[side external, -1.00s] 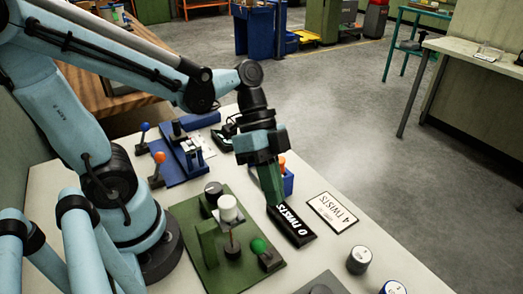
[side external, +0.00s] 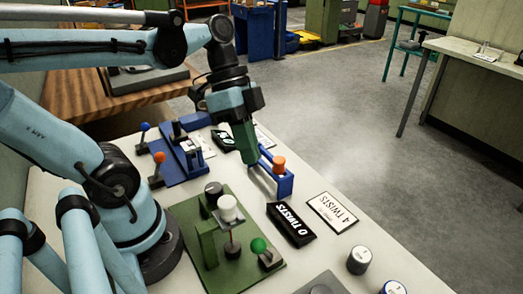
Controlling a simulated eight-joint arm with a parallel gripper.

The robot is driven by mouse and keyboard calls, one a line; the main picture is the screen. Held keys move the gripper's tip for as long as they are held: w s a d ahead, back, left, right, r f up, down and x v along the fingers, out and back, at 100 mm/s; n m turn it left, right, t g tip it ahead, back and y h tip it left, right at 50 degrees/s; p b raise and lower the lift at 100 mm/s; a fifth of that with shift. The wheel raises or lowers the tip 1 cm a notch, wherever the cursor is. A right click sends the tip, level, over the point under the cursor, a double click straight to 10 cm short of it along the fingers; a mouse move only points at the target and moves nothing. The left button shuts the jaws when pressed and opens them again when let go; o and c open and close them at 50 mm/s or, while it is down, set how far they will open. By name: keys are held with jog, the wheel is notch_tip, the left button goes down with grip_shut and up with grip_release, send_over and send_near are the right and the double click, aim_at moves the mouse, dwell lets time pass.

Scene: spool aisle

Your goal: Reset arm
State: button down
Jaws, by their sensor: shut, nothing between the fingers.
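My gripper (side external: 250,162) is shut and empty. It points down above the far part of the white table (side external: 335,250), beside a blue bracket (side external: 287,184) with an orange knob (side external: 279,162). It looks raised clear of the table, though its exact height is hard to tell. My arm reaches across from the left, with its upper link nearly level.
A green fixture (side external: 205,240) with a white cap and green knob stands in front. A black "0 TWISTS" block (side external: 291,225) and a white "4 TWISTS" card (side external: 332,212) lie right of it. A blue fixture (side external: 185,158) stands at left.

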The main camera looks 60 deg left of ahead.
jog(key=w+a+f+n+t+y, duration=0.2)
jog(key=w+a+n+t+y, duration=0.2)
jog(key=n, duration=0.6)
jog(key=w+t+y, duration=0.1)
jog(key=w+t, duration=0.1)
jog(key=t, duration=0.1)
jog(key=shift+w+f+n, duration=0.25)
jog(key=shift+f+n, duration=0.05)
jog(key=shift+f, duration=0.1)
